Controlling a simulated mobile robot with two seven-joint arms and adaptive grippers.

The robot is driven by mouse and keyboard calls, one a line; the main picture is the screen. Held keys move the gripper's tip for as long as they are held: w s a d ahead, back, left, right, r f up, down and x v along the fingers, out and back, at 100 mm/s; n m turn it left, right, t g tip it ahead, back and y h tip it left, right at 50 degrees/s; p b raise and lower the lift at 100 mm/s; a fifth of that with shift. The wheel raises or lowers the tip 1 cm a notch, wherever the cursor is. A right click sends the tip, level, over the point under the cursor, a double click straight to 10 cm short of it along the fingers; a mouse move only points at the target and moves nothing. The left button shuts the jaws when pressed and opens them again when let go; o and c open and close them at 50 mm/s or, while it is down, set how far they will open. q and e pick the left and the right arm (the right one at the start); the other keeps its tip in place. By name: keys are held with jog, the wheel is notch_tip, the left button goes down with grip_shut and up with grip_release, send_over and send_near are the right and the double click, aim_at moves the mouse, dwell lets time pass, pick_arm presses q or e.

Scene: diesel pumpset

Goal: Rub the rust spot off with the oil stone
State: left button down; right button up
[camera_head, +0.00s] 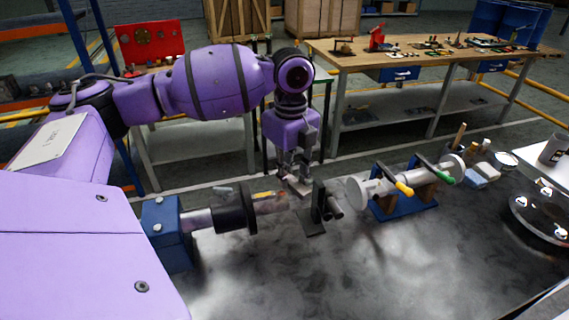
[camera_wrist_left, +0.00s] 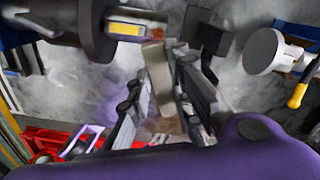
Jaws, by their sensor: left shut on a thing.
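My left gripper (camera_head: 297,172) reaches down from above at the end of the purple arm. It is shut on a pale beige block, the oil stone (camera_head: 299,187), which also shows between the fingers in the left wrist view (camera_wrist_left: 157,78). The stone's far end is close to the shaft (camera_head: 272,206) that runs right from a black coupling (camera_head: 235,208); I cannot tell whether it touches. A yellow strip (camera_wrist_left: 125,28) lies along the shaft, with a small orange-brown patch (camera_wrist_left: 157,32) by the stone's end, perhaps the rust spot. My right gripper is not in view.
A black bracket (camera_head: 315,212) stands just right of the stone. Farther right, a grey shaft with flanges (camera_head: 384,187) rests on a blue stand (camera_head: 405,208). A blue block (camera_head: 166,235) is at left. Bottles and a dish (camera_head: 503,159) stand at the right. The front bench surface is mostly clear.

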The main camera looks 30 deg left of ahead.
pick_arm(q)
jog(key=a+m, duration=0.1)
jog(key=m, duration=0.1)
jog(key=w+a+r+m, duration=0.1)
jog(key=m, duration=0.1)
jog(key=shift+w+a, duration=0.15)
jog(key=shift+f+b, duration=1.1)
jog(key=shift+f, duration=1.3)
jog(key=shift+f+b, duration=0.2)
jog(key=shift+b, duration=0.15)
jog(key=shift+r, duration=0.1)
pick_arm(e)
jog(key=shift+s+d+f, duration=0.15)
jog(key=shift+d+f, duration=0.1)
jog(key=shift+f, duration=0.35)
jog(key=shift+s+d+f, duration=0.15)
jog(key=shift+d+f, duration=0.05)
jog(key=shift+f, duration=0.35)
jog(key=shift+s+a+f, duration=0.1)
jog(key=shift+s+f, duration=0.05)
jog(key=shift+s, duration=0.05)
pick_arm(q)
jog(key=shift+f, duration=0.75)
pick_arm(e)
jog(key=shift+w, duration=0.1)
